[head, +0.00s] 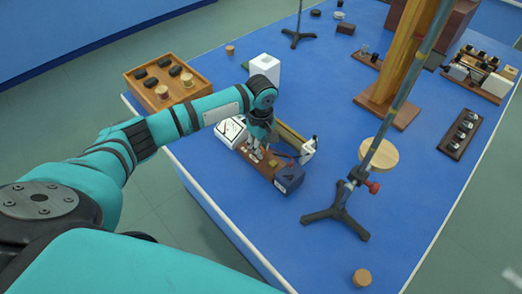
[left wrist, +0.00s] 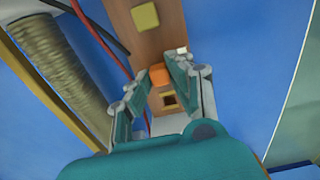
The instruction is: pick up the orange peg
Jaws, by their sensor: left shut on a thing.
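The orange peg (left wrist: 158,76) is a small block between the fingertips of my left gripper (left wrist: 165,72) in the left wrist view. The gripper is shut on it. A square hole (left wrist: 168,99) in the brown wooden board (left wrist: 158,42) lies just beside the peg. I cannot tell whether the peg is clear of the board. A yellow square peg (left wrist: 145,16) is farther along the board. In the head view my left gripper (head: 256,153) points down over the board (head: 257,169), and the orange peg cannot be made out. My right gripper is not in view.
A dark blue box (head: 289,179) is at the board's near end. A white instrument (head: 229,132) stands beside the board. A metal stand (head: 338,208) is to the right. A wooden tray (head: 135,88) sits at the left. Blue tabletop is clear near the front.

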